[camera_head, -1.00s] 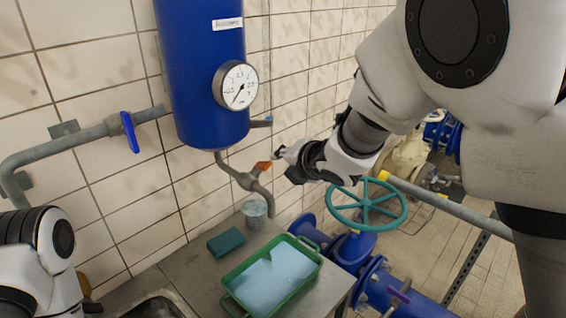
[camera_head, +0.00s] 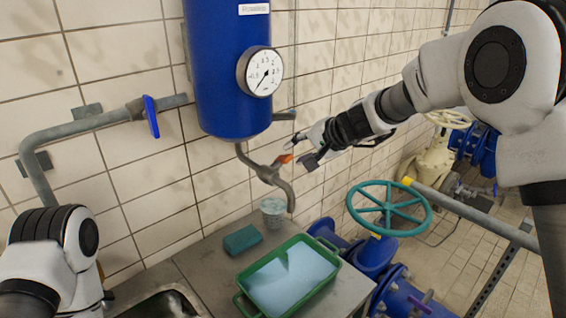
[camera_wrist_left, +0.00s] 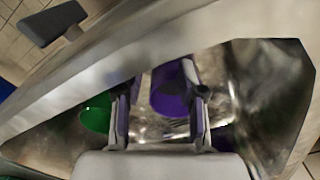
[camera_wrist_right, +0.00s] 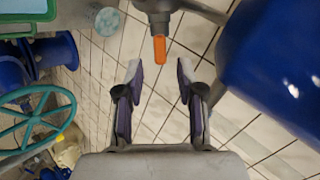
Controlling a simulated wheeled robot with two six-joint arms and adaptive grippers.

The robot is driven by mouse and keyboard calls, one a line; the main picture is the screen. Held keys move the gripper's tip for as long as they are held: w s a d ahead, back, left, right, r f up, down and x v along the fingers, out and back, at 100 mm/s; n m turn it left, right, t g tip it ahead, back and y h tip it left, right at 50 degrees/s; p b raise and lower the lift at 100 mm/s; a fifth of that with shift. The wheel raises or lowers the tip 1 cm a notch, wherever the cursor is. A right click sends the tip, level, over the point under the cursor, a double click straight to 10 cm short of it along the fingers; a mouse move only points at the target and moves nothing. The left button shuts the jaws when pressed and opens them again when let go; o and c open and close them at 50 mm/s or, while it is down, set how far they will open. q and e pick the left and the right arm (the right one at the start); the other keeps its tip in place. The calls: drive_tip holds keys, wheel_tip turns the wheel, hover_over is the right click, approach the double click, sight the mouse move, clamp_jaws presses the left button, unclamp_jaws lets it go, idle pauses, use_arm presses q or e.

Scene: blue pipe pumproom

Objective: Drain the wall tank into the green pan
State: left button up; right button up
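The blue wall tank (camera_head: 232,75) hangs at upper centre in the head view, with a round dial gauge (camera_head: 260,72) on it. Under it a grey drain pipe (camera_head: 288,192) curves down, with an orange-handled valve (camera_head: 284,159). The green pan (camera_head: 243,303) stands below on the metal counter, with a pale blue surface inside. My right gripper (camera_head: 304,146) is beside the orange handle. In the right wrist view the right gripper (camera_wrist_right: 160,72) is open, the handle (camera_wrist_right: 160,50) just beyond its fingertips. My left gripper (camera_wrist_left: 160,80) is open and empty over a metal basin.
A pale cup (camera_head: 272,211) and a teal sponge (camera_head: 242,239) stand near the pan. A teal handwheel (camera_head: 388,208) is to the right. A blue-handled pipe valve (camera_head: 151,117) is left of the tank. Purple (camera_wrist_left: 172,88) and green (camera_wrist_left: 95,113) objects lie in the basin.

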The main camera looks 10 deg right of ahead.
sight(282, 156)
drive_tip(key=p+x, duration=0.2)
drive_tip(key=x, duration=0.4)
drive_tip(key=shift+a+r, duration=0.1)
drive_tip(key=shift+r, duration=0.05)
drive_tip(key=shift+w+a+f, duration=0.15)
drive_tip(key=shift+w+f, duration=0.1)
drive_tip(key=shift+f, duration=0.1)
drive_tip(key=shift+s+r, duration=0.1)
clamp_jaws()
